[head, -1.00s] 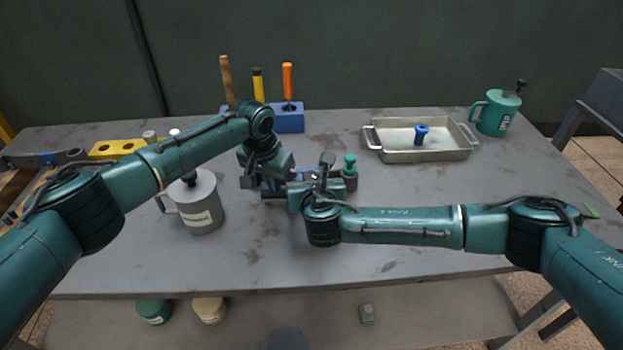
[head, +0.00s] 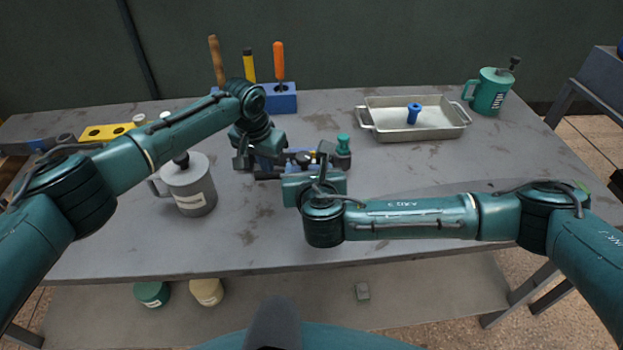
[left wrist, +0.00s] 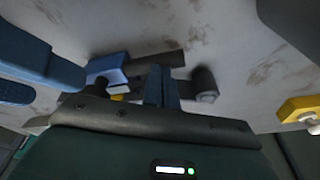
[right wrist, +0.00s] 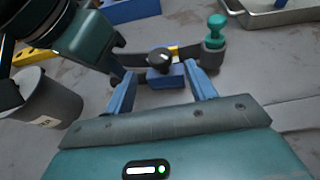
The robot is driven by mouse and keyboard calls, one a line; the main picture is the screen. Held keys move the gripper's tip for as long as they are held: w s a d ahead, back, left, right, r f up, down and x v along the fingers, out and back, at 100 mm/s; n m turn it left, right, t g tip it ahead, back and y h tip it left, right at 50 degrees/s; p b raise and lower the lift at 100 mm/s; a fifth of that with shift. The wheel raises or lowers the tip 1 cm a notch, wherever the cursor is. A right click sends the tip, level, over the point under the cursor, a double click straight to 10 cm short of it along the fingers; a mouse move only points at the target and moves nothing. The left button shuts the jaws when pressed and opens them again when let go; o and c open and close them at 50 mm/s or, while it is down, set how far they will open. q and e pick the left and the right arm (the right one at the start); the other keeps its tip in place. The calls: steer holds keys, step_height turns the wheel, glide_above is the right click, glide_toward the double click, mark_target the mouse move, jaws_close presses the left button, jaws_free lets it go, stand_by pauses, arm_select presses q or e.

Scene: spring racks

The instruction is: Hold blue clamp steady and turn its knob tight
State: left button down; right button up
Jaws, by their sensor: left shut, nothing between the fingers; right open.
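The blue clamp (right wrist: 165,80) lies on the table with a dark bar and a black knob (right wrist: 158,60). In the head view it is partly hidden between my grippers. My left gripper (head: 264,166) reaches down beside the clamp's left part. Its fingers are shut with nothing between them, as the left wrist view (left wrist: 161,84) shows. My right gripper (right wrist: 161,82) is open and empty. It faces the clamp from the near side, with the blue block ahead between its spread fingers. In the head view its fingertips are largely hidden.
A teal peg (head: 342,143) stands in a dark holder at the clamp's right. A grey mug (head: 190,188) stands left. A blue tool rack (head: 282,102) is behind, and a metal tray (head: 440,132) with a blue piece (head: 413,113) is back right.

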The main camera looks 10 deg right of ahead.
steer(key=v, duration=0.6)
steer(key=shift+s, duration=0.2)
steer(key=shift+r, duration=0.1)
steer(key=shift+c, duration=0.2)
steer(key=m+g+y, duration=0.4)
steer(key=m+g, duration=0.8)
steer(key=m, duration=1.1)
glide_toward(304, 156)
steer(key=shift+n, duration=0.3)
steer(key=x, duration=0.8)
steer(key=shift+w+a+f, duration=0.1)
steer(key=shift+a+f, duration=0.05)
steer(key=shift+f, duration=0.15)
